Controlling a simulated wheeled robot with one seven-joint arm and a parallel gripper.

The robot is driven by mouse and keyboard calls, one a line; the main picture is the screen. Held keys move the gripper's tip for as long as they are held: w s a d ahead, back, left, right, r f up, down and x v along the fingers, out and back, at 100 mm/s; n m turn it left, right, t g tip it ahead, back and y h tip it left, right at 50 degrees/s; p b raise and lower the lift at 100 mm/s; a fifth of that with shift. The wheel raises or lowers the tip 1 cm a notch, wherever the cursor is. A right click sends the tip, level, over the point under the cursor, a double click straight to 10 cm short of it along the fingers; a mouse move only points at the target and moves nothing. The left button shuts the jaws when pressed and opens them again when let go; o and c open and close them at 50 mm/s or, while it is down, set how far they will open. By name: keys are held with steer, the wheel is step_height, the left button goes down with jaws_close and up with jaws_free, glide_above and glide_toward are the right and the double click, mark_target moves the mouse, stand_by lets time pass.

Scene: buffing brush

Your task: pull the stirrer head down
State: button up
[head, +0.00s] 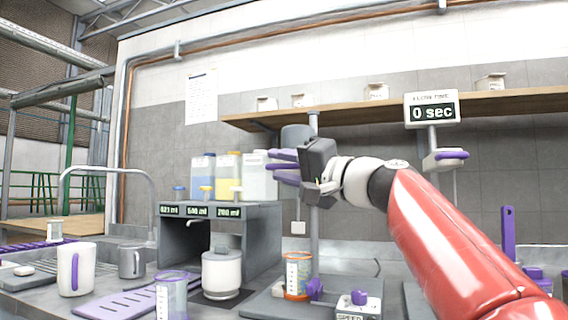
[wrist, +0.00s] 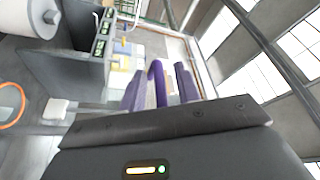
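The stirrer stand's grey pole (head: 314,235) rises from a grey base. The stirrer head (head: 295,132), a grey rounded body high on the pole, is partly hidden behind my gripper. My gripper (head: 283,166) is at the head's height, its purple fingers pointing left. In the wrist view a purple bar-like handle (wrist: 157,82) stands between my two purple fingers (wrist: 160,92), with narrow gaps beside it. The fingers look open around it, not clamped. A clear beaker with an orange ring (head: 298,276) stands on the base below.
A dispenser (head: 262,225) with coloured bottles stands left, a white pot (head: 222,272) beneath it. A second stand with a "0 sec" display (head: 432,111) is right. A wooden shelf (head: 390,106) runs behind. A mug (head: 76,270) and clear cup (head: 171,297) stand front left.

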jaws_close()
stand_by(0.3)
step_height(320, 180, down, 12)
steer(key=b, duration=1.1)
steer(key=shift+r, duration=0.2)
steer(key=shift+a, duration=0.1)
jaws_free()
